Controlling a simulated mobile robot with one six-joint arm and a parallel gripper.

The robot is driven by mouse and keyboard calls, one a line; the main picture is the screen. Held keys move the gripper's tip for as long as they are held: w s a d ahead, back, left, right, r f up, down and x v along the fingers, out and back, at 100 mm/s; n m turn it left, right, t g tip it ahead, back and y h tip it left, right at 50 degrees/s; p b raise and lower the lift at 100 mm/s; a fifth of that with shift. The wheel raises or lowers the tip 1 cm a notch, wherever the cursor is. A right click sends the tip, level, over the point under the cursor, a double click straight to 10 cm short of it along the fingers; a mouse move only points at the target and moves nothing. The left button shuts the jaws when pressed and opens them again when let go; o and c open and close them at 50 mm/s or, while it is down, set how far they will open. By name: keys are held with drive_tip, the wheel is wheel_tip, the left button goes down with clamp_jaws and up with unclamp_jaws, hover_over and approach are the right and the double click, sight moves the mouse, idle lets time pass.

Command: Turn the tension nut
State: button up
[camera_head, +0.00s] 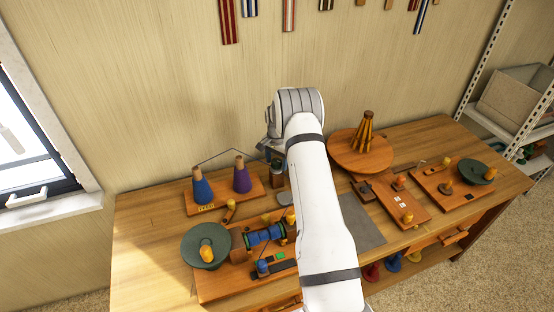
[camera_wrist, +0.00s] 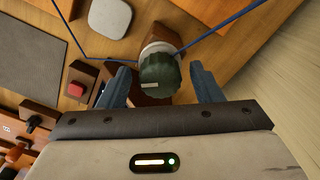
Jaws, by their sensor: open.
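The tension nut, a dark green ribbed knob with a pale mark (camera_wrist: 160,76), shows in the wrist view in front of a white disc (camera_wrist: 158,48) on a wooden post. My gripper (camera_wrist: 158,72) is open, with one blue-grey finger on each side of the nut. Gaps show between the nut and both fingers. A blue thread passes by the disc and post. In the head view my gripper (camera_head: 274,155) is above the back of the bench, and my arm hides much of that spot.
Blue (camera_head: 202,188) and purple (camera_head: 242,177) thread cones stand left of my gripper. A round wooden turntable (camera_head: 345,153) is to the right. A red button block (camera_wrist: 77,90) and a light grey rounded pad (camera_wrist: 110,18) lie near the nut. A grey mat (camera_head: 362,232) leaves clear bench.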

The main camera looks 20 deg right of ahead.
drive_tip(key=shift+c, duration=0.2)
drive_tip(key=shift+d, duration=0.1)
drive_tip(key=c, duration=1)
drive_tip(key=shift+o, duration=0.2)
drive_tip(key=shift+f+b, duration=0.15)
drive_tip(key=shift+b, duration=0.45)
drive_tip(key=shift+n+b, duration=0.35)
drive_tip(key=shift+n, duration=0.15)
drive_tip(key=n+b, duration=0.2)
drive_tip(key=b, duration=0.1)
drive_tip(key=shift+f, duration=0.15)
drive_tip(key=shift+n+b, duration=1.2)
drive_tip(key=shift+r+n+b, duration=0.25)
drive_tip(key=shift+n+b, duration=0.8)
drive_tip(key=shift+n, duration=0.55)
